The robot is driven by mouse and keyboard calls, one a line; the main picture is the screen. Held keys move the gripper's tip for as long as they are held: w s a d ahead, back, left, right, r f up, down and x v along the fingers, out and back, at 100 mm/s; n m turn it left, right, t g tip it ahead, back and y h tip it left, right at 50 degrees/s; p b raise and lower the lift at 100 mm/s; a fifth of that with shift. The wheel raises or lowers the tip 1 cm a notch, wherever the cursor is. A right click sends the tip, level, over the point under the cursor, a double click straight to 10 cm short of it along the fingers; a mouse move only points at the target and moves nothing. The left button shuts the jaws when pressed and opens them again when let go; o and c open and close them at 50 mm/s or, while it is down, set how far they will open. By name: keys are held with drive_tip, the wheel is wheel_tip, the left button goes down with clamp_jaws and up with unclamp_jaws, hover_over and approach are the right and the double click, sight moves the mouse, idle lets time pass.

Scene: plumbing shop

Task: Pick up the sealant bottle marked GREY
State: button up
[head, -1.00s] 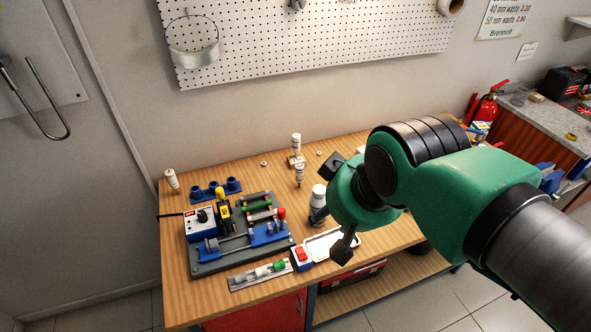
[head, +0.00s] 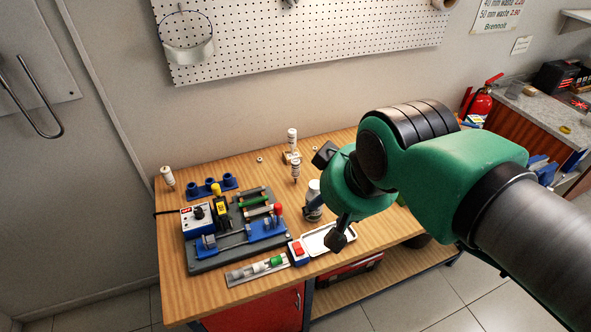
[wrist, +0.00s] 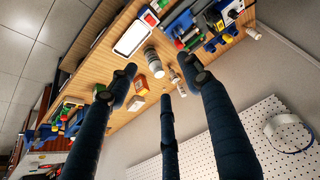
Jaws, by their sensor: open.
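Several pale bottles stand on the wooden bench; I cannot read any label, so I cannot tell which is marked GREY. The largest, a white and grey bottle (head: 313,188), is partly hidden by my gripper in the head view. It also shows in the wrist view (wrist: 153,62). Slimmer pale bottles stand behind it (head: 295,170), on a small block (head: 292,137) and at the bench's left end (head: 167,177). My gripper (head: 328,200) is open and empty, its dark fingers apart. In the wrist view its fingers (wrist: 166,82) point toward the bench.
A grey fixture board (head: 205,265) with blue parts fills the bench's left half. A white tray (head: 345,237) and a red-topped box (head: 298,250) lie near the front edge. A pegboard wall (head: 300,45) rises behind. Bare wood shows at the back left.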

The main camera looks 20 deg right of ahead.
drive_tip(key=w+d+r+g+p, duration=0.2)
drive_tip(key=w+r+p, duration=0.1)
drive_tip(key=w, duration=1.1)
drive_tip(key=g+p, duration=0.4)
drive_tip(key=p, duration=0.3)
hover_over(295, 167)
drive_tip(key=w, duration=0.2)
wheel_tip(295, 167, down, 23)
drive_tip(key=shift+d+f, duration=0.15)
drive_tip(key=shift+d, duration=0.2)
drive_tip(key=shift+s+f, duration=0.1)
drive_tip(key=shift+f, duration=0.05)
drive_tip(key=shift+f, duration=4.1)
drive_tip(key=shift+f, duration=0.15)
drive_tip(key=shift+f, duration=2.45)
